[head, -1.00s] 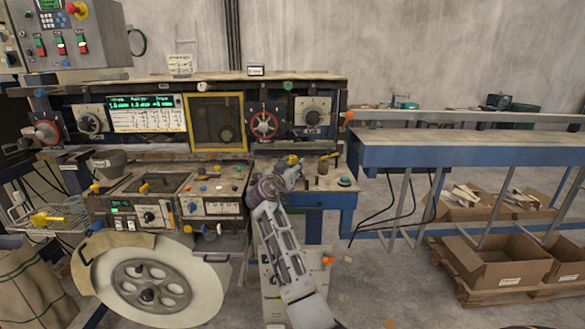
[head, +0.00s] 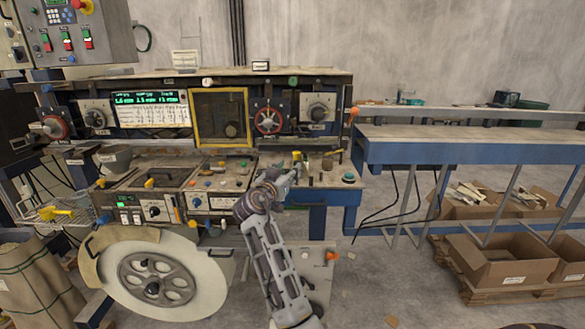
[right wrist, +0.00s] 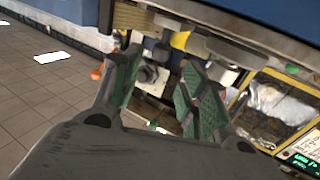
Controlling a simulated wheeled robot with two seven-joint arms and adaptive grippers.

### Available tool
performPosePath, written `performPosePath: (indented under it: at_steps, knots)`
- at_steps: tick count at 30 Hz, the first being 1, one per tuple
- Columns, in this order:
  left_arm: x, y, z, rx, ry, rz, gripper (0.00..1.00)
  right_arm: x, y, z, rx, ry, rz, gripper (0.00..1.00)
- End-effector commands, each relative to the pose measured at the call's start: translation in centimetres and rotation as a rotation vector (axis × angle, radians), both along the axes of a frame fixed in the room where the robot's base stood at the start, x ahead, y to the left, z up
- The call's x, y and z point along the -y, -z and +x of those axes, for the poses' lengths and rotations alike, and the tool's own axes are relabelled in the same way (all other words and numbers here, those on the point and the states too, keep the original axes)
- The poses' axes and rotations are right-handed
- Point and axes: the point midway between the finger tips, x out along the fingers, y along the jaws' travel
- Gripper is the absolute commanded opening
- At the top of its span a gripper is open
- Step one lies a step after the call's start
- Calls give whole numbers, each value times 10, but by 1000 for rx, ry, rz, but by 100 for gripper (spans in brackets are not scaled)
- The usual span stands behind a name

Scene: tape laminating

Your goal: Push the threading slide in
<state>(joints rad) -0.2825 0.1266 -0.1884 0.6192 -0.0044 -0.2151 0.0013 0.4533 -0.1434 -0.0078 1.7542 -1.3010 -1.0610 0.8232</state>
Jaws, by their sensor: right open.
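My right gripper (head: 286,181) is over the front of the machine's work deck, just below and left of a small yellow-topped part (head: 298,156). In the right wrist view my right gripper (right wrist: 163,92) is open, its two green-padded fingers apart. A dark grey knob-like part (right wrist: 150,74) shows between the fingers, beyond them; I see no clear contact. A yellow part (right wrist: 180,39) shows behind the fingers. I cannot tell which of these parts is the threading slide. My left gripper is not in view.

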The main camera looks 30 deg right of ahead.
Motion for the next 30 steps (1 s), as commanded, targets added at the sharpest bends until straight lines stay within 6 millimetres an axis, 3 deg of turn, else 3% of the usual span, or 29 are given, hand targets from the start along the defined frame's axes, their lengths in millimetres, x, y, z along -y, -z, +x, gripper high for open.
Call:
performPosePath:
  at_steps: [6,12,30]
  knots:
    - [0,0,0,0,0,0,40,-23,1,-16,-1,-1,1,43]
    - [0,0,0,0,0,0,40,-31,0,-23,-1,1,-1,43]
    - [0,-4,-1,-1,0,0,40,-26,-4,-24,-4,8,-19,43]
